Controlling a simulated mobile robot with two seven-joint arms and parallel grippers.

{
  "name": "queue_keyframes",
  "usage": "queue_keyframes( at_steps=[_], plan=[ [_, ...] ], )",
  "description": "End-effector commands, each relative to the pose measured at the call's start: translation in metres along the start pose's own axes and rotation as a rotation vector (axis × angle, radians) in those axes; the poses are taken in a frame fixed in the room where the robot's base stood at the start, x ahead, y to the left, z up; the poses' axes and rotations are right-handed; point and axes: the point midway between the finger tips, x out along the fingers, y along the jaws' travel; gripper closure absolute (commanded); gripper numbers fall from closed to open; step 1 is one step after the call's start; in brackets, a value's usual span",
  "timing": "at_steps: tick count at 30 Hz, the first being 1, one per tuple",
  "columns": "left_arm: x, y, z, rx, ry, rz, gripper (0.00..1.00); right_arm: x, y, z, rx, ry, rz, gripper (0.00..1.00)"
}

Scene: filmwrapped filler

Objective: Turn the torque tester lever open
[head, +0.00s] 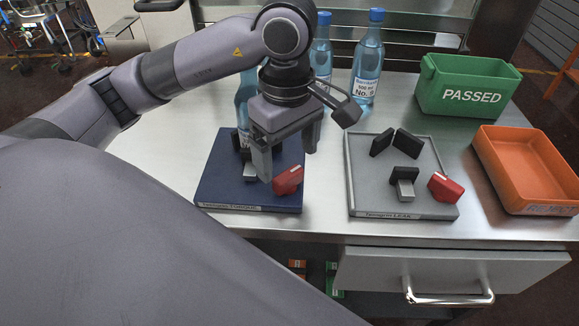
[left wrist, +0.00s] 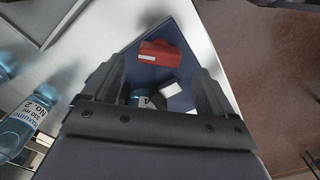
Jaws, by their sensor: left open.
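The torque tester is a dark blue plate (head: 225,190) with a front label, at the left of the bench. Its red lever (head: 288,181) sits at the plate's right front; it also shows in the left wrist view (left wrist: 162,54). A grey block (head: 249,171) stands left of the lever. A blue bottle (head: 242,97) stands at the tester, partly hidden by my gripper. My left gripper (head: 288,160) is open and points down over the plate, its fingers close to the lever. In the left wrist view the lever lies just ahead of the open fingers (left wrist: 160,85). Contact cannot be told.
A grey leak tester plate (head: 375,205) with black blocks and its own red lever (head: 446,187) stands to the right. Beyond are a green PASSED bin (head: 470,85) and an orange tray (head: 525,170). Blue bottles (head: 367,60) stand at the back. A drawer (head: 450,272) is below.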

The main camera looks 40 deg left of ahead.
Motion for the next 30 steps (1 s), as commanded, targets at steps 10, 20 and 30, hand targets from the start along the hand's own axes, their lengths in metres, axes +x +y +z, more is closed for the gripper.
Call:
queue_keyframes(
  at_steps=[10,20,30],
  plan=[
    [0.041,0.0,0.0,-0.001,-0.002,-0.002,0.14,-0.001,0.0,-0.001,0.0,-0.001,0.0,0.57],
    [0.043,0.0,0.0,-0.001,-0.003,-0.001,0.27,-0.001,0.0,-0.001,0.0,-0.001,0.0,0.57],
    [0.043,0.0,0.001,-0.006,-0.003,-0.001,0.7,0.0,0.0,0.0,0.0,-0.001,0.0,0.57]
  ],
)
